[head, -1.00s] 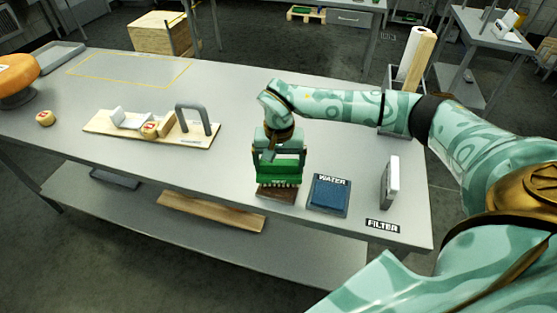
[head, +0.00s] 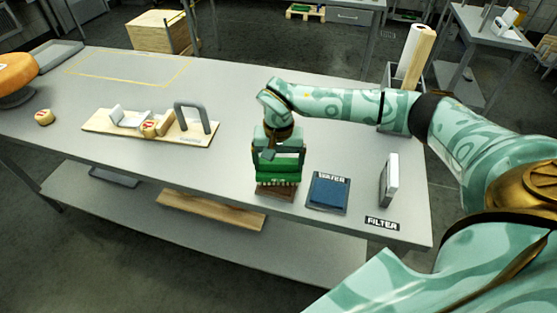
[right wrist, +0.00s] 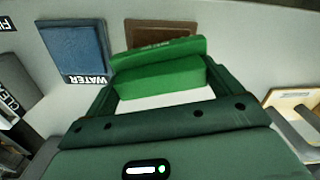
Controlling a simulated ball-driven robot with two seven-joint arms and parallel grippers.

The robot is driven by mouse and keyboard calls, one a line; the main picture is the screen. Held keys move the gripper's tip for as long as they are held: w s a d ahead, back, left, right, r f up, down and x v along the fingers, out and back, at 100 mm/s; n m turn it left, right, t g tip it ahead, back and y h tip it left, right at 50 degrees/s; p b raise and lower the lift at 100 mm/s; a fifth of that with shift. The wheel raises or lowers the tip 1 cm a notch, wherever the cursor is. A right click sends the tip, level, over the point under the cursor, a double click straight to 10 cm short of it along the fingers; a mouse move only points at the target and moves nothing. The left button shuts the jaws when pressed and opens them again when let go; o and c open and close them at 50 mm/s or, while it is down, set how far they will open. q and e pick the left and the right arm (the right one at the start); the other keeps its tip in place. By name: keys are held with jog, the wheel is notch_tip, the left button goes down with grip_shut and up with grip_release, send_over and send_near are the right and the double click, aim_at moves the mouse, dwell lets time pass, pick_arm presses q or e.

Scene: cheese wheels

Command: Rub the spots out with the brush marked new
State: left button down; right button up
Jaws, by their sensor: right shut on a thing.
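My right gripper (head: 278,152) is shut on a green brush (head: 277,172), which also shows between the fingers in the right wrist view (right wrist: 160,80). Its bristles point down at a flat brown block (head: 276,192) on the table; I cannot tell whether they touch it. Light lettering on the brush is too small to read. The brown block shows beyond the brush in the right wrist view (right wrist: 160,28). An orange cheese wheel (head: 14,72) sits on a dark stand at the far left, cut by the picture's edge; no spots are clear on it. My left gripper is not in view.
A blue pad marked WATER (head: 328,194) lies right of the brush. An upright white-faced box (head: 391,178) stands near a FILTER label (head: 382,224). The back middle of the table is clear.

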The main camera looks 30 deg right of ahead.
aim_at(278, 161)
jog(key=shift+f, duration=0.35)
dwell(1.5)
notch_tip(278, 161, up, 7)
jog(key=p, duration=0.6)
jog(key=shift+p, duration=0.35)
